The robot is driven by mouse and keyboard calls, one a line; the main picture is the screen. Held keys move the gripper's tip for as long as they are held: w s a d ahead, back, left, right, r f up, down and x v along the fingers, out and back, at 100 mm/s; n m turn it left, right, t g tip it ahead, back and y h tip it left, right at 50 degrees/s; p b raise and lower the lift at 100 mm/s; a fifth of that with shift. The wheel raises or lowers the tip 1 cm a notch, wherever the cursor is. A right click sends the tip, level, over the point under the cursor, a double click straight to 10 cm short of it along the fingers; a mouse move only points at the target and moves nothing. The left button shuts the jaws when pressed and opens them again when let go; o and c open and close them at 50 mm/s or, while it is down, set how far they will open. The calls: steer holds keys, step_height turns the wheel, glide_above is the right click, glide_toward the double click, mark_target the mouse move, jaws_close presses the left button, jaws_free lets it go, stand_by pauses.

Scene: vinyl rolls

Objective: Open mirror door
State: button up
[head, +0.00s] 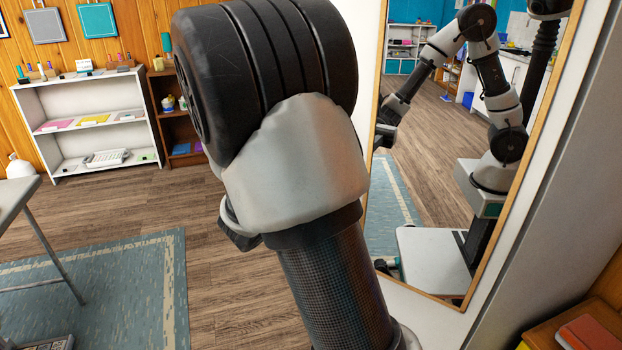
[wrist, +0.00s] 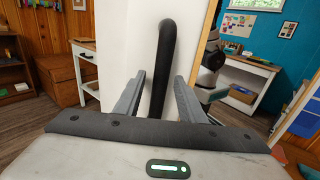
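The mirror door shows in the head view as a tall mirror (head: 435,150) in a thin wooden frame, reflecting my arm and base. In the wrist view, its white edge panel (wrist: 118,50) carries a black vertical bar handle (wrist: 167,60). My gripper (wrist: 158,78) is open, with one grey finger on each side of the handle. Gaps show between the fingers and the bar, and I cannot tell how far the bar reaches in between them. In the head view my arm hides the handle and my gripper. No gap shows at the door's edge.
A white shelf (head: 95,120) and a brown shelf (head: 178,115) stand against the far wooden wall. A grey table (head: 18,195) is at the left over a blue rug (head: 100,290). A wooden surface with a red item (head: 590,335) is at lower right. The wood floor between is clear.

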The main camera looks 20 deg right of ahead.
steer(key=p+v, duration=0.2)
steer(key=v, duration=1.4)
steer(key=shift+a, duration=0.35)
steer(key=shift+s, duration=0.1)
